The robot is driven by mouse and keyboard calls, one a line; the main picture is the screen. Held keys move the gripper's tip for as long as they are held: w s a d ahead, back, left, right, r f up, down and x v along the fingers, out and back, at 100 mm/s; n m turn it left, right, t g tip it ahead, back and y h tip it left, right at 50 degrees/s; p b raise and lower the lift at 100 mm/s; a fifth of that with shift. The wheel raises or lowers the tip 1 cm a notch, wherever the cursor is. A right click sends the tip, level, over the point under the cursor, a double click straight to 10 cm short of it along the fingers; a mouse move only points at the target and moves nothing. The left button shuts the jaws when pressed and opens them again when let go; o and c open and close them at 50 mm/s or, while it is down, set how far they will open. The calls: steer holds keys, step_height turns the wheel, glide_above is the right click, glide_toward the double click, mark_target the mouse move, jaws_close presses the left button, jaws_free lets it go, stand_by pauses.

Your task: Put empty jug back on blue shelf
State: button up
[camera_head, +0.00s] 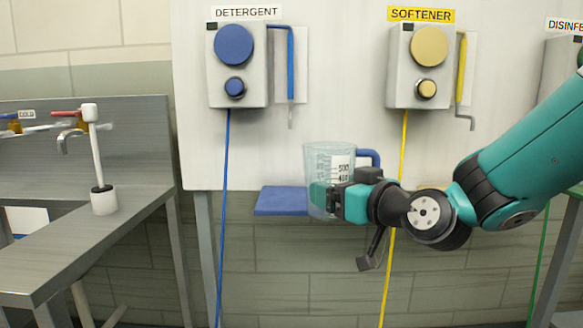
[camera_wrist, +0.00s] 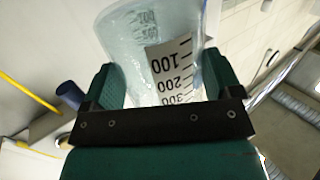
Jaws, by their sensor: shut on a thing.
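A clear jug (camera_head: 330,160) with a blue handle (camera_head: 369,156) and a printed scale stands upright near the blue shelf (camera_head: 279,201). My gripper (camera_head: 328,197) is shut on the jug's lower part, in front of the right part of the shelf. I cannot tell whether the jug's base touches the shelf. In the wrist view the jug (camera_wrist: 160,50) sits between the two green fingers (camera_wrist: 158,88), with its scale marks showing. It looks empty; no coloured liquid shows. The right end of the shelf is hidden behind the jug and gripper.
A detergent dispenser (camera_head: 238,65) and a softener dispenser (camera_head: 424,68) hang on the white panel above. A blue hose (camera_head: 223,220) and a yellow hose (camera_head: 390,260) run down beside the shelf. A metal sink counter (camera_head: 110,225) with a brush in a holder (camera_head: 104,200) stands at left.

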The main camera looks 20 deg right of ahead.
steer(key=p+x, duration=0.2)
steer(key=x, duration=0.1)
steer(key=p+x, duration=0.3)
steer(key=r+p+x, duration=0.1)
steer(key=p+x, duration=0.2)
steer(key=x, duration=0.1)
steer(key=shift+w+d, duration=0.15)
steer(key=p+x, duration=0.2)
steer(key=x, duration=0.2)
steer(key=shift+w, duration=0.1)
steer(key=shift+w+f, duration=0.25)
steer(key=shift+f, duration=0.65)
steer(key=shift+f, duration=0.1)
steer(key=o, duration=1.4)
steer(key=shift+r, duration=0.2)
